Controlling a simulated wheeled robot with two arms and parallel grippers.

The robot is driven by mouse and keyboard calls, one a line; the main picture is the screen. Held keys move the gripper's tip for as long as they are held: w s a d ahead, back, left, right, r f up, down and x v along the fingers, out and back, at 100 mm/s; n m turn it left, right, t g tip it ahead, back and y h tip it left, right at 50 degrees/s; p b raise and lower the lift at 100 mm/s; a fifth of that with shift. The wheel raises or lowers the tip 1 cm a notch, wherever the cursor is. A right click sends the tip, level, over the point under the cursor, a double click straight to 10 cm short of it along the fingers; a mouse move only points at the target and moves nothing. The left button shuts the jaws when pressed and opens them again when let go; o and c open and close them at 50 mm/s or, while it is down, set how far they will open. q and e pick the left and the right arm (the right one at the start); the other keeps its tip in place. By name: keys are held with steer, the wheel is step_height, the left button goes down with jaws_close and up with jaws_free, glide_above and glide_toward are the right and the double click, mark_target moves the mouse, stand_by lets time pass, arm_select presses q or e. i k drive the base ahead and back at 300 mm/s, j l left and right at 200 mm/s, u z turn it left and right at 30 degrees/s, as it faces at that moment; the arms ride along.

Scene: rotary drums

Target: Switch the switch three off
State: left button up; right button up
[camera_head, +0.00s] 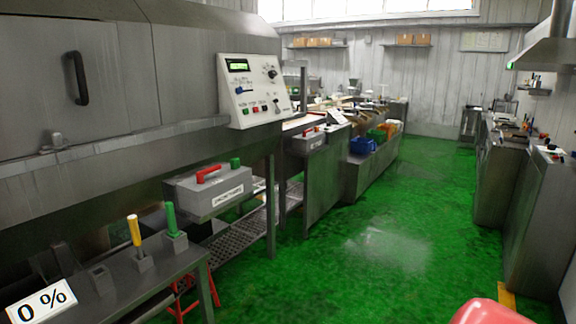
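A white control panel (254,90) is mounted on the grey machine in the upper middle. It has a lit green display (238,66), a blue-handled switch (244,90), a dark knob (271,74) and a row of small coloured buttons along its lower part. Its labels are too small to read, so I cannot tell which switch is switch three or how it is set. A grey box (215,191) below the panel carries a red handle (208,175) and a green knob (235,163). Neither of my grippers is in view.
A yellow-handled lever (134,231) and a green-handled lever (171,220) stand on a low metal bench at the lower left, beside a "0 %" sign (40,303). Blue, green and orange bins (363,146) stand farther back. The green floor (390,235) is open between the machines and the right-hand cabinets (533,215).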

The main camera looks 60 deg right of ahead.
mark_target(200, 178)
steer(key=z, duration=1.5)
steer(key=i+l+u, duration=0.2)
steer(key=i, duration=0.3)
steer(key=i+l+u, duration=0.25)
steer(key=i, duration=0.25)
steer(key=i+l+u, duration=0.2)
steer(key=i+l, duration=0.2)
steer(key=i, duration=0.05)
